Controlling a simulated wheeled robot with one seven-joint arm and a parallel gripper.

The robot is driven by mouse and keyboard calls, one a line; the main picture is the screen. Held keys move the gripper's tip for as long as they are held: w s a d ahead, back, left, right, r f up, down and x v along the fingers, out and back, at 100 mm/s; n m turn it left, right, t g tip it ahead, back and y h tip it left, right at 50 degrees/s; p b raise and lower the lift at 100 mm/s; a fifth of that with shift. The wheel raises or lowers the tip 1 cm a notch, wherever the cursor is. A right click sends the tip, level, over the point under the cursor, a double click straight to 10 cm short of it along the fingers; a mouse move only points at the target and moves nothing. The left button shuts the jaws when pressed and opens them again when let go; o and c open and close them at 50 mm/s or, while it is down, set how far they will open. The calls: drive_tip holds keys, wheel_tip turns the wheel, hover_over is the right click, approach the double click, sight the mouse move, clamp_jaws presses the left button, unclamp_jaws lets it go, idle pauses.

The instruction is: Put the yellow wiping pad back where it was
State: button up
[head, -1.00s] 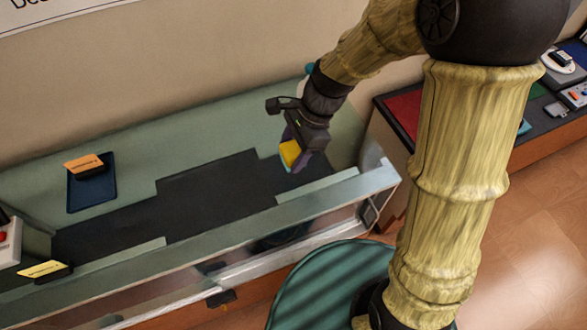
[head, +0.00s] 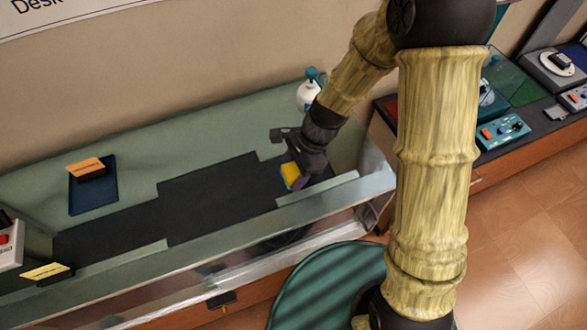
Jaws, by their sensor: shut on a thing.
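The yellow wiping pad (head: 290,175) shows at the end of my gripper (head: 296,172), low over the right end of the dark strip on the green counter. My gripper is shut on the pad. The gripper's body hides part of the pad, and I cannot tell whether the pad touches the surface.
A white bottle with a teal top (head: 308,95) stands behind my arm. A blue tray (head: 94,194) with an orange-topped block (head: 85,166) lies at left. A yellow label stand (head: 46,272) is at front left. A raised glass-like front edge (head: 240,222) borders the counter. The dark strip's middle is clear.

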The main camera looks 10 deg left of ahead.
drive_tip(key=o, duration=0.5)
drive_tip(key=shift+f, duration=0.15)
drive_tip(key=o, duration=0.5)
drive_tip(key=shift+w, duration=0.1)
drive_tip(key=shift+c, duration=0.2)
drive_tip(key=shift+w, duration=0.1)
drive_tip(key=shift+d, duration=0.1)
drive_tip(key=v, duration=1.2)
drive_tip(key=shift+s+r+b, duration=0.2)
drive_tip(key=shift+r+b, duration=0.05)
drive_tip(key=shift+b, duration=0.2)
